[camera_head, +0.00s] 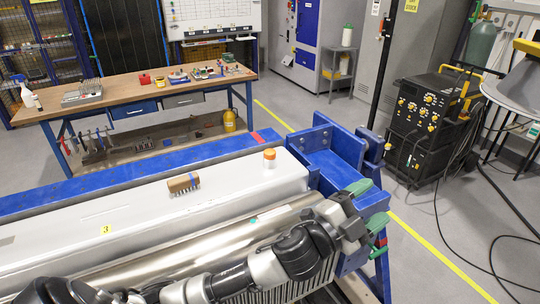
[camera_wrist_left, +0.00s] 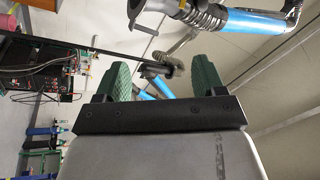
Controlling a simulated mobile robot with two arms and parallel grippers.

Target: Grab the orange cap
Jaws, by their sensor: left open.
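The orange cap (camera_head: 269,154) sits on top of a small white container (camera_head: 269,163). The container stands upright on the pale top face of the long beam (camera_head: 130,205), near its right end. My left gripper (camera_head: 369,206) has green fingers and is to the right of the cap and nearer the camera, well apart from it, by the blue end bracket. In the left wrist view its two green fingers (camera_wrist_left: 161,78) are spread with nothing held between them. I cannot make out the cap in that view. My right gripper is not in view.
A wooden-backed brush (camera_head: 183,183) lies on the beam left of the container. A blue end bracket (camera_head: 333,155) rises right of the container. A workbench (camera_head: 135,95) with tools stands behind. A black machine (camera_head: 422,125) stands at the right, with cables on the floor.

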